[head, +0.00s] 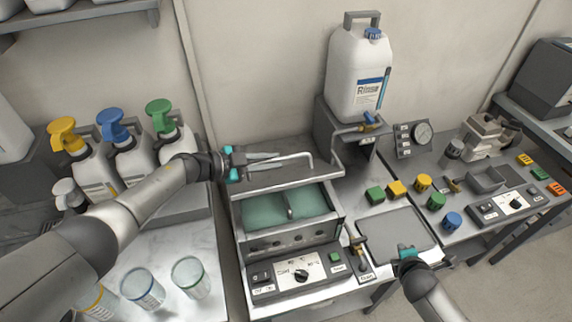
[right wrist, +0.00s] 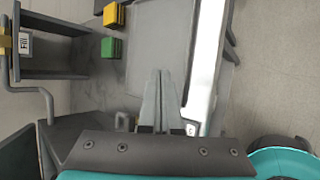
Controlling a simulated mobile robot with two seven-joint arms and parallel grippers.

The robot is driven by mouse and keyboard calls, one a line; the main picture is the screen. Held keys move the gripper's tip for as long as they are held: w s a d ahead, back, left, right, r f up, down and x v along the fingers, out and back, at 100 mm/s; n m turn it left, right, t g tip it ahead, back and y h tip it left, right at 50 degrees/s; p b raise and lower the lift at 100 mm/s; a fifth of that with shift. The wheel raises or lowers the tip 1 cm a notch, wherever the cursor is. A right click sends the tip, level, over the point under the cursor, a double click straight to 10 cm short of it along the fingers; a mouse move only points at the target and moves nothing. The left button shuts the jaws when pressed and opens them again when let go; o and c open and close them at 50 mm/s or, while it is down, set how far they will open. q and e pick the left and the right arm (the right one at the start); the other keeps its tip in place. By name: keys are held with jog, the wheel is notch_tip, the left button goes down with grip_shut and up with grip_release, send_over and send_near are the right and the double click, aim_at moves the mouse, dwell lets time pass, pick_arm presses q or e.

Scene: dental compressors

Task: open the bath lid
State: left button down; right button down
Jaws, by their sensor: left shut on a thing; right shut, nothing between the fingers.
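The bath (head: 240,222) is a grey box with two green compartments showing open from above. Its grey lid (head: 270,180) stands raised at the back of the bath, tilted back. A thin bent metal handle (head: 311,160) runs along the lid. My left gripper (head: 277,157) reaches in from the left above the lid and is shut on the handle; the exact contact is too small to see. My right gripper (head: 404,247) is shut and empty over the grey tray at the right of the bath; its closed fingers show in the right wrist view (right wrist: 160,98).
A control panel (head: 300,275) is at the bath's front. A grey tray (head: 385,228) and several coloured knobs, one yellow (head: 396,189), lie to the right. A white rinse jug (head: 357,75) stands behind on a stand. Pump bottles (head: 130,160) and glass beakers (head: 190,277) are at the left.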

jog(key=w+a+r+n+t+y, duration=0.1)
jog(key=w+a+r+n+t, duration=0.2)
jog(key=r, duration=0.4)
jog(key=w+a+r+n+t, duration=0.1)
jog(key=w+a+r+n, duration=0.25)
jog(key=r+n, duration=0.3)
jog(key=w+a+r+n+t+y, duration=0.1)
jog(key=w+a+r+n, duration=0.25)
jog(key=r, duration=0.35)
jog(key=n+y, duration=0.5)
jog(key=n, duration=0.1)
send_near(282, 158)
jog(key=shift+x, duration=3.05)
